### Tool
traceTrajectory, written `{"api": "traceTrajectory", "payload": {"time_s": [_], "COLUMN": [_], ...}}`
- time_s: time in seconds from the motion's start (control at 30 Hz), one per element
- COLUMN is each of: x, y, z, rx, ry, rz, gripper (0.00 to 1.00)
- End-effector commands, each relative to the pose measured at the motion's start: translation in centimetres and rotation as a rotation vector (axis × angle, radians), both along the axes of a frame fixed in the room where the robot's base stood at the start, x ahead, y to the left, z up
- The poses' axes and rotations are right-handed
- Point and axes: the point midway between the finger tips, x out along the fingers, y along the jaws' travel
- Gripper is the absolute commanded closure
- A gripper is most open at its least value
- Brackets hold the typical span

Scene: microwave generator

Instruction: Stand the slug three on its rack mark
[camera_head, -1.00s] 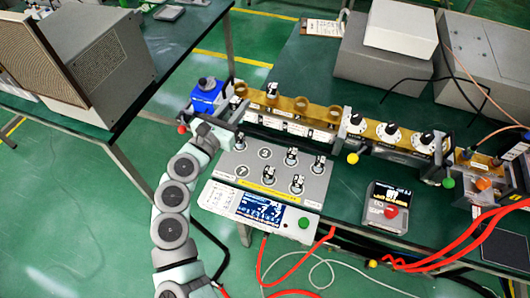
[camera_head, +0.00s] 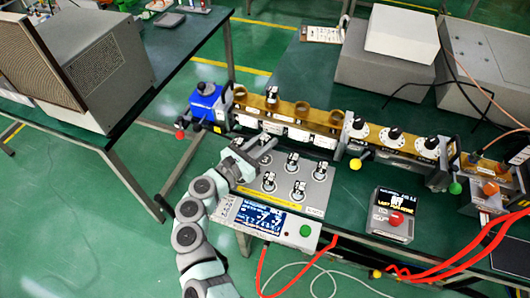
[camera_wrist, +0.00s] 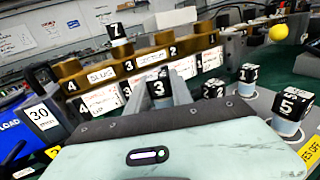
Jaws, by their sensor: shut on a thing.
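The slug three (camera_wrist: 158,86), with a black cap marked 3, is between the fingers of my gripper (camera_wrist: 158,98) in the wrist view, shut on it. Its lower end is hidden. In the head view my gripper (camera_head: 266,145) is above the back left of the grey slug rack (camera_head: 322,186), where the slug is hard to make out. Several other slugs stand on the rack, including slug two (camera_wrist: 214,88) and slug five (camera_wrist: 294,104), to the right in the wrist view. The arm covers the rack's left marks.
A display console (camera_head: 268,220) lies in front. A yellow ball knob (camera_head: 355,164) stands to the right.

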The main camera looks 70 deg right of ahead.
Motion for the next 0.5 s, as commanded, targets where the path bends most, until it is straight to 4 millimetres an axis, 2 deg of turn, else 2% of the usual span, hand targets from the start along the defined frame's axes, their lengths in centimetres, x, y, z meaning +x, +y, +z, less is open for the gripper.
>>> {"api": "traceTrajectory", "payload": {"time_s": [0.17, 0.4, 0.5], "x": [0.0, -0.1, -0.1], "y": [0.0, 0.0, 0.0], "z": [-1.2, -4.3, -4.4], "rx": [0.001, 0.000, -0.001], "ry": [0.002, 0.002, 0.001], "rz": [0.001, -0.002, -0.002], "gripper": [1.00, 1.00, 1.00]}}
